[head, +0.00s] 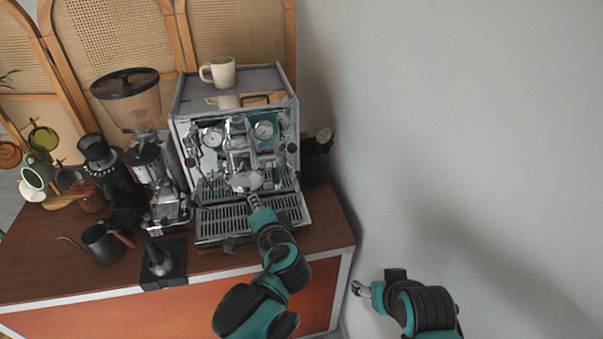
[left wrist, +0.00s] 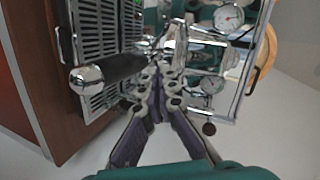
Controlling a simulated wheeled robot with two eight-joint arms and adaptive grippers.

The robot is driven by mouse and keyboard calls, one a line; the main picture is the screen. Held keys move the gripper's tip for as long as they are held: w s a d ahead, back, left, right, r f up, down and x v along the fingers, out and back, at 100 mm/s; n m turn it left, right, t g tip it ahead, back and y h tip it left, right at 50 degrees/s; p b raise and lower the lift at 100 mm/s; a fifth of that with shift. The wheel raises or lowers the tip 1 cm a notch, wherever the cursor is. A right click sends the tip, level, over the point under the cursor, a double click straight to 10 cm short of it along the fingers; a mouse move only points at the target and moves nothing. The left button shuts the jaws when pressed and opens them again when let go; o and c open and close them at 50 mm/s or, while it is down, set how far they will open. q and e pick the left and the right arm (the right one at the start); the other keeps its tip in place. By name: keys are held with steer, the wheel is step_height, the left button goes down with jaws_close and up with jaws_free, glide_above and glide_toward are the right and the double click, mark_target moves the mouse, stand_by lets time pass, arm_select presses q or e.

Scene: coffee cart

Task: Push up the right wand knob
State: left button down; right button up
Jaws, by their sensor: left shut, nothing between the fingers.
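The right wand knob (head: 292,147) is a small dark knob at the right side of the chrome espresso machine's (head: 300,200) front, below the right gauge. It also appears in the left wrist view as a dark round knob (left wrist: 209,129) at lower right. My left gripper (head: 252,200) is shut and empty in front of the machine, over the drip tray, lower than the knob and to its left. In the left wrist view its fingertips (left wrist: 165,72) overlap the group head area beside the black portafilter handle (left wrist: 118,70). My right gripper (head: 358,289) is right of the cart; its finger opening is unclear.
A cream mug (head: 222,73) stands on the machine. A grinder (head: 150,165), a kettle (head: 102,245) and a tamper (head: 158,262) are to the left. A dark container (head: 315,165) stands right of the machine. A plain wall is on the right, with open room before it.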

arm_select(q)
steer(key=w+d+r+m+t+h, duration=0.1)
steer(key=d+r+m+t, duration=0.1)
steer(key=d, duration=0.3)
steer(key=w+d+r+m+t, duration=0.2)
steer(key=d+r, duration=0.1)
steer(key=d, duration=0.3)
steer(key=x, duration=0.6)
steer(key=shift+w+a, duration=0.2)
steer(key=shift+a, duration=0.1)
step_height(320, 180, up, 3)
steer(key=shift+f+p, duration=0.2)
steer(key=shift+p, duration=0.8)
steer(key=shift+f, duration=0.15)
glide_toward(293, 152)
steer(key=shift+w+a+f, duration=0.2)
steer(key=shift+w+f, duration=0.15)
steer(key=shift+f, duration=0.05)
